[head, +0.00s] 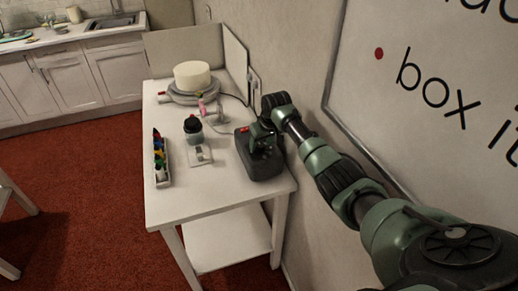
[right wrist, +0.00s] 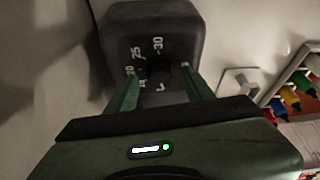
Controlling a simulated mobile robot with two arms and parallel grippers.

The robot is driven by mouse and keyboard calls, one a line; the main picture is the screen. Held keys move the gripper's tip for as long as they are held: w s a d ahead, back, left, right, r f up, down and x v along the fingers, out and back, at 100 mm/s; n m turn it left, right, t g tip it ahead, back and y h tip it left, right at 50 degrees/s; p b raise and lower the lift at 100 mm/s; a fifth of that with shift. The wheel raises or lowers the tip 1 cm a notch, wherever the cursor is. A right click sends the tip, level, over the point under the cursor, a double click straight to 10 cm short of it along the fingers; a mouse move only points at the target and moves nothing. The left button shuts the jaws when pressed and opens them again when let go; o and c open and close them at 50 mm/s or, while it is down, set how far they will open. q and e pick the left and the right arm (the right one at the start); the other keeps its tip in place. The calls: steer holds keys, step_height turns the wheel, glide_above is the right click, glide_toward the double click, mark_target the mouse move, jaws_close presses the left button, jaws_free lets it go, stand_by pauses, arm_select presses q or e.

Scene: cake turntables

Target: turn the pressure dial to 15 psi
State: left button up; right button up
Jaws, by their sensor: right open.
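The dark grey compressor box (head: 262,165) stands at the near right end of the white table. In the right wrist view its dark face (right wrist: 153,22) carries white dial marks, among them 25 and 30. My right gripper (head: 262,146) is over the top of the box. In the right wrist view the open fingers (right wrist: 160,78) reach down on either side of the dial area. The knob is dark and mostly hidden between them. I cannot tell where it points or whether the fingers touch it. My left gripper is not in view.
On the white table (head: 205,203) stand a turntable (head: 184,99) with a white cake (head: 192,75), a dark-capped jar (head: 193,130), a small white switch plate (head: 199,155) and a tray of coloured bottles (head: 160,158). The wall is close on the right. The table's near left is clear.

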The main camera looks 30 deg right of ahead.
steer(key=shift+f, duration=0.2)
steer(key=shift+r, duration=0.15)
steer(key=shift+s, duration=0.15)
steer(key=shift+c, duration=0.9)
jaws_close()
steer(key=shift+r, duration=0.1)
